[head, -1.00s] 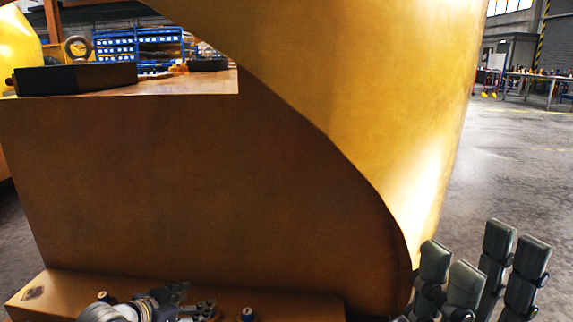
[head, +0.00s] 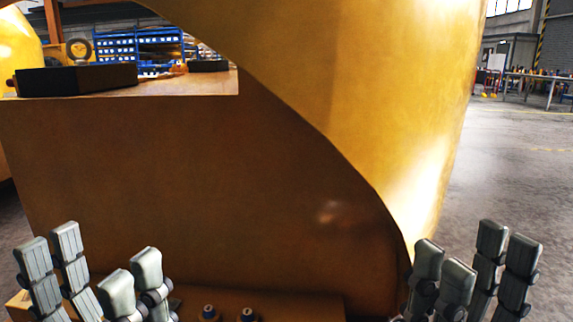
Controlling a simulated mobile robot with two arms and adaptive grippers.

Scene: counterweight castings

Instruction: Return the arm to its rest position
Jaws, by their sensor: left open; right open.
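My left gripper (head: 90,265) is at the lower left, fingers pointing up and spread apart, open and empty. My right gripper (head: 475,258) is at the lower right, also open and empty with its fingers up. Both appear in front of the large yellow-orange casting (head: 200,185), and nothing is between their fingers. The arms below the grippers are cut off by the bottom edge of the view.
The casting has a curved right wall (head: 400,80) and a low ledge (head: 290,303) with small dark-topped pegs (head: 248,314). A black block (head: 75,79) with a ring lies on its upper shelf. Open concrete floor (head: 520,160) is at the right; blue bin shelves (head: 115,45) stand behind.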

